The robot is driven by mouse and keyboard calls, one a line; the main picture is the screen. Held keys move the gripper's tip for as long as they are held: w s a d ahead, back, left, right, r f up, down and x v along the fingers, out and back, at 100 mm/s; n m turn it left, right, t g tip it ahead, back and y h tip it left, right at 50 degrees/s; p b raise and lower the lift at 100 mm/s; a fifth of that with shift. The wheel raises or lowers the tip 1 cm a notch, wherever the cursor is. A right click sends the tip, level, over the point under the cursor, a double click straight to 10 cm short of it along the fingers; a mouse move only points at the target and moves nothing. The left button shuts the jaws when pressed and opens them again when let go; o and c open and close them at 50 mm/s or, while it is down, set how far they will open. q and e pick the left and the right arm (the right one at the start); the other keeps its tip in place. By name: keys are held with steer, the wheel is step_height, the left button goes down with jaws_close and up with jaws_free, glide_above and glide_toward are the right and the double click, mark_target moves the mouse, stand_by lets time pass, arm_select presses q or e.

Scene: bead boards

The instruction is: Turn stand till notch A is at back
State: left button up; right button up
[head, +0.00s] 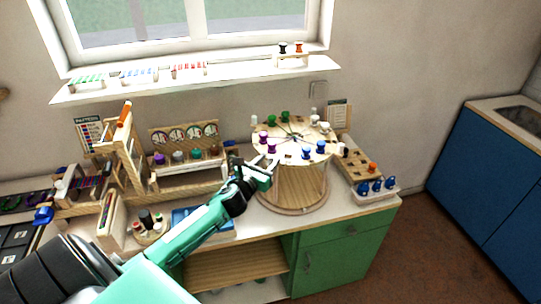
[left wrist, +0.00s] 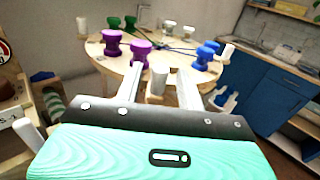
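The round wooden stand (head: 293,142) sits on a drum base (head: 292,187) on the bench, with purple, green, blue and white spools around its top. Its top also shows in the left wrist view (left wrist: 172,62). My left gripper (head: 264,167) is at the stand's front left edge. In the left wrist view its two fingers (left wrist: 160,72) are apart, one each side of a short pale peg (left wrist: 157,82) near the rim, with gaps visible. I cannot make out notch A or any letter. My right gripper is in neither view.
A wooden rack with dials (head: 185,140) stands left of the stand. A wooden block (head: 358,165) and a white tray with blue pieces (head: 375,190) are close on the right. A blue cabinet (head: 480,160) is farther right, across bare floor.

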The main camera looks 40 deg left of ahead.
arm_select(q)
steer(key=shift+w+a, duration=0.1)
steer(key=shift+w, duration=0.95)
steer(key=shift+c, duration=0.2)
jaws_close()
steer(key=shift+y, duration=0.3)
